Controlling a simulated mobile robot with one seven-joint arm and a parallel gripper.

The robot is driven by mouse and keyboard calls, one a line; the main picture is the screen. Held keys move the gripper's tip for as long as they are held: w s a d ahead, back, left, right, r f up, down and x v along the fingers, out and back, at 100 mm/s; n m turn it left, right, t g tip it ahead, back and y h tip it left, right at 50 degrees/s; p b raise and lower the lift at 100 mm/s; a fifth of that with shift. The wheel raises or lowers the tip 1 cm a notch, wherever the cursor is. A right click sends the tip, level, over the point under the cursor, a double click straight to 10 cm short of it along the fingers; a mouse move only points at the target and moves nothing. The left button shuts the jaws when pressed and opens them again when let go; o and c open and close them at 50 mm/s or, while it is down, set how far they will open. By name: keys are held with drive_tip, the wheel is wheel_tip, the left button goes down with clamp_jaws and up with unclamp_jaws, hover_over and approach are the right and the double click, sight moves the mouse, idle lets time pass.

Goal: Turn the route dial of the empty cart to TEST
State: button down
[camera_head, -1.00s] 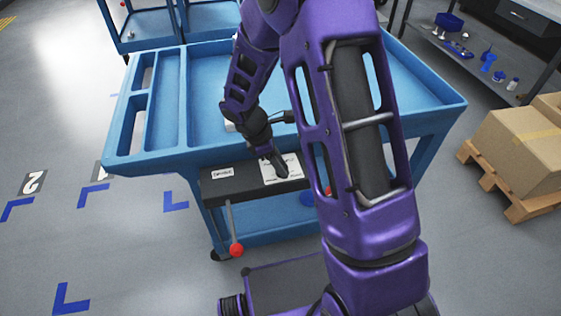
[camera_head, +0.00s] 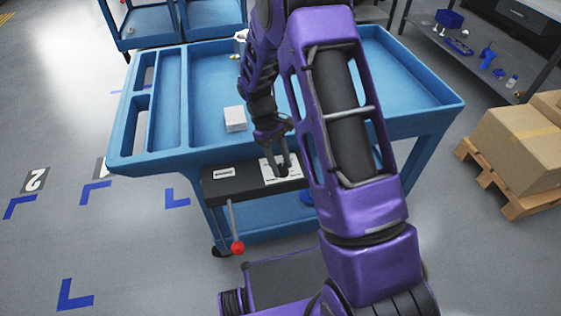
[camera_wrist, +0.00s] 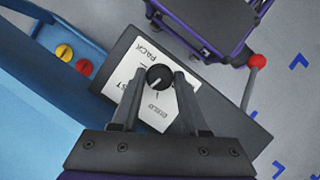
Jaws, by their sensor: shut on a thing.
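The blue cart (camera_head: 175,160) stands before me with a dark panel (camera_head: 215,187) on its near side. On the panel, a white plate (camera_wrist: 130,75) carries a black round dial (camera_wrist: 158,77) with a white pointer mark. The plate reads PACK, a partly hidden word ending in "ST", and another word I cannot read surely. The pointer mark faces the gripper side of the picture, slightly left. My gripper (camera_wrist: 160,80) is shut on the dial, one finger on each side. In the head view, my gripper (camera_head: 283,170) reaches down to the plate. A white box (camera_head: 235,119) lies in the cart's tray.
A lever with a red ball (camera_head: 237,248) hangs at the panel's left; the ball also shows in the wrist view (camera_wrist: 257,62). Another blue cart (camera_head: 150,25) stands behind. Cardboard boxes (camera_head: 520,140) on a pallet stand at right.

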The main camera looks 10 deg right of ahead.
drive_tip(key=shift+m+y, duration=0.6)
drive_tip(key=shift+m, duration=1)
drive_tip(key=shift+c, duration=2.1)
unclamp_jaws()
drive_tip(key=shift+d, duration=0.1)
drive_tip(key=w+p+v, duration=0.1)
drive_tip(key=p+v, duration=0.1)
drive_tip(key=v, duration=1.5)
